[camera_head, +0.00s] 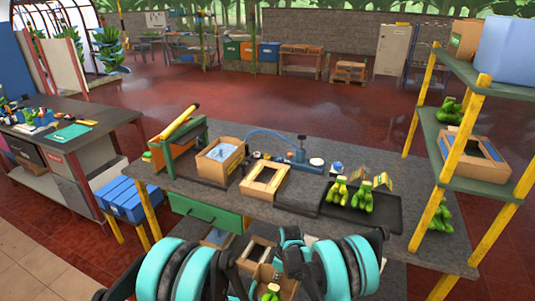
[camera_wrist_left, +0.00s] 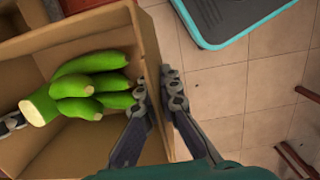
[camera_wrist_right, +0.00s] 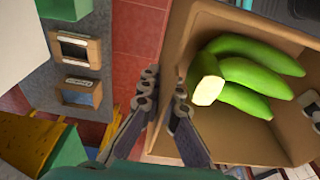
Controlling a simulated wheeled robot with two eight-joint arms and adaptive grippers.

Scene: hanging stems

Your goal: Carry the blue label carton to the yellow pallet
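An open brown carton (camera_wrist_left: 95,22) holds a bunch of green bananas (camera_wrist_left: 85,88). It also shows in the right wrist view (camera_wrist_right: 235,30) and at the bottom of the head view (camera_head: 284,283), between my arms. My left gripper (camera_wrist_left: 158,95) straddles one carton wall, one finger inside and one outside, closed on it. My right gripper (camera_wrist_right: 165,98) grips the opposite wall in the same way. No blue label shows on the visible faces. I cannot clearly make out a yellow pallet; a yellow-orange surface (camera_wrist_right: 30,140) lies at the left of the right wrist view.
A grey workbench (camera_head: 235,195) with boxes, a pump and green bunches stands ahead. A shelf rack with yellow posts (camera_head: 465,135) stands at right, a blue crate (camera_head: 128,200) at left. A wooden pallet stack (camera_head: 350,71) is far back. Open red floor lies beyond the bench.

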